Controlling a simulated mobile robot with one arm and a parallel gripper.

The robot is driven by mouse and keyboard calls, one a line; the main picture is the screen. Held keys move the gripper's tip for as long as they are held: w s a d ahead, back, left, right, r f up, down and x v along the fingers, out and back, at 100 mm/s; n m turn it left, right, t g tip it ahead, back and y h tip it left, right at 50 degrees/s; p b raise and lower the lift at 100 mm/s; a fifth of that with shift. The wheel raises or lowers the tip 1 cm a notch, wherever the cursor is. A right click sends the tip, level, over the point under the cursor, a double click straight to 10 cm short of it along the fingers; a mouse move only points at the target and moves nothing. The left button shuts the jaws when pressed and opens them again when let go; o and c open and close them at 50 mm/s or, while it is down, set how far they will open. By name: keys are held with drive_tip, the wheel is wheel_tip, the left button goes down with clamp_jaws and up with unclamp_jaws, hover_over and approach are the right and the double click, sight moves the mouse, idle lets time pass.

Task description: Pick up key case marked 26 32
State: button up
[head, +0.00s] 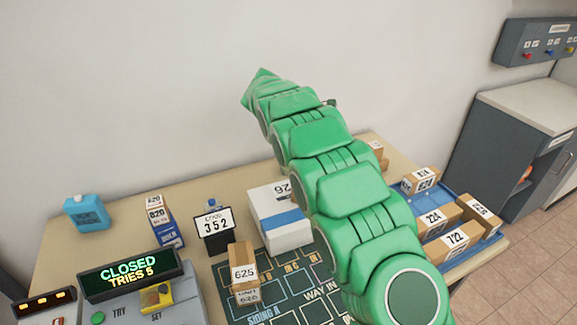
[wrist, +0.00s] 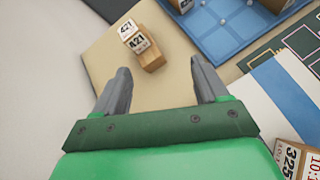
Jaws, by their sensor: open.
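A white box with a blue stripe (head: 280,228) stands on the table behind the dark mat. Its label starts with what looks like "26"; my arm hides the rest, so I cannot tell whether it is the key case marked 26 32. A white surface with a blue stripe (wrist: 285,92) shows at the right of the wrist view. My gripper (wrist: 161,65) is open and empty, its two grey fingers apart above the table. A small brown box marked 421 (wrist: 150,56) lies just beyond the fingers. In the head view my green arm hides the fingers.
A blue tray (head: 462,256) at right holds several brown boxes. A box marked 625 (head: 244,275) stands on the mat (head: 285,285).

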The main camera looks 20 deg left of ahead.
drive_tip(key=a+f+n+t, duration=0.1)
drive_tip(key=a+f+n, duration=0.1)
drive_tip(key=a+f, duration=0.2)
drive_tip(key=a+f+n+t, duration=0.1)
drive_tip(key=a+f, duration=0.3)
drive_tip(key=a, duration=0.5)
drive_tip(key=s+a+f+n+t, duration=0.1)
drive_tip(key=a+f+n, duration=0.2)
drive_tip(key=a, duration=0.4)
drive_tip(key=shift+s+a+f+t, duration=0.1)
drive_tip(key=shift+a+f+t, duration=0.25)
drive_tip(key=shift+f, duration=0.15)
drive_tip(key=shift+x, duration=3.9)
drive_tip(key=shift+s, duration=0.15)
drive_tip(key=c, duration=1.1)
